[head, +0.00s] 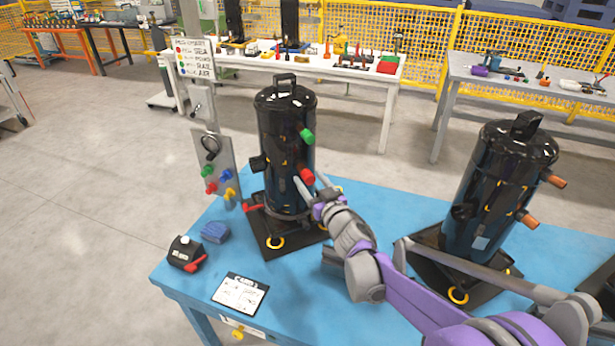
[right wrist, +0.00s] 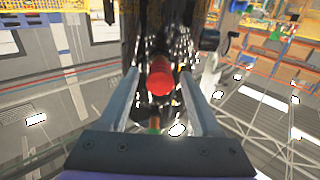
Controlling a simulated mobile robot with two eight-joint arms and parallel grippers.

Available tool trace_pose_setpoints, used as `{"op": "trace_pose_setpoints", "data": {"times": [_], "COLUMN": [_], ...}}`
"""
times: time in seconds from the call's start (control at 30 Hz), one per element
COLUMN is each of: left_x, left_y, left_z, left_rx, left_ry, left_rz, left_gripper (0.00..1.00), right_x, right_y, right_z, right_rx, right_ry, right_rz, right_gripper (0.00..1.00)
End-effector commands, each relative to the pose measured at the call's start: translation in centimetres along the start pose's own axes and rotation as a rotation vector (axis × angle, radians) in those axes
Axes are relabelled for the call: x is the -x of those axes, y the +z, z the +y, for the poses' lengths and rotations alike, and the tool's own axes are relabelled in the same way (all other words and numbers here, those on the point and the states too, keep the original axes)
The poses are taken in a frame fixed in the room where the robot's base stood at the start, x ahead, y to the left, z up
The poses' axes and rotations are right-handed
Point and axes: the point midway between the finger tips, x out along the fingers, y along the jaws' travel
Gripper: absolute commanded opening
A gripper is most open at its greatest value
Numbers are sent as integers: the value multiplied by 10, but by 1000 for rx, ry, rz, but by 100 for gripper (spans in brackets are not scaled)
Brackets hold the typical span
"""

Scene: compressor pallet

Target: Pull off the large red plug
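The large red plug (head: 307,176) sticks out of the side of the black compressor (head: 283,140) on the left of the blue table. My right gripper (head: 312,184) reaches up to it from the lower right. In the right wrist view the red plug (right wrist: 160,79) shows end-on between the two fingers (right wrist: 159,76). The fingers are apart, with a visible gap on each side of the plug. How deep the plug sits between them is hard to tell. A green plug (head: 307,136) sits higher on the same compressor. My left gripper is not in view.
A second black compressor (head: 500,185) with copper-coloured stubs stands at the right of the blue table (head: 215,285). A panel with coloured plugs (head: 216,165) stands at the left. A black box with a red lever (head: 185,253), a blue block (head: 215,232) and a printed sheet (head: 240,292) lie in front.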

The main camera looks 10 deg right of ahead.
Motion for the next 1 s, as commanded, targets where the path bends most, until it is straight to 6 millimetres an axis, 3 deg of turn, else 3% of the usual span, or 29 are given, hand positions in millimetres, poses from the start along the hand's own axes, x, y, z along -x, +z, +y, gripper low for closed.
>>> {"op": "trace_pose_setpoints", "data": {"times": [0.03,0.33,1.0], "left_x": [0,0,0], "left_y": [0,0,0], "left_z": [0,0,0], "left_rx": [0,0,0], "left_ry": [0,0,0], "left_rz": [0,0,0], "left_gripper": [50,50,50], "right_x": [0,0,0], "right_y": [0,0,0], "right_z": [0,0,0], "right_rx": [0,0,0], "right_ry": [0,0,0], "right_rz": [0,0,0], "right_gripper": [54,0,0]}}
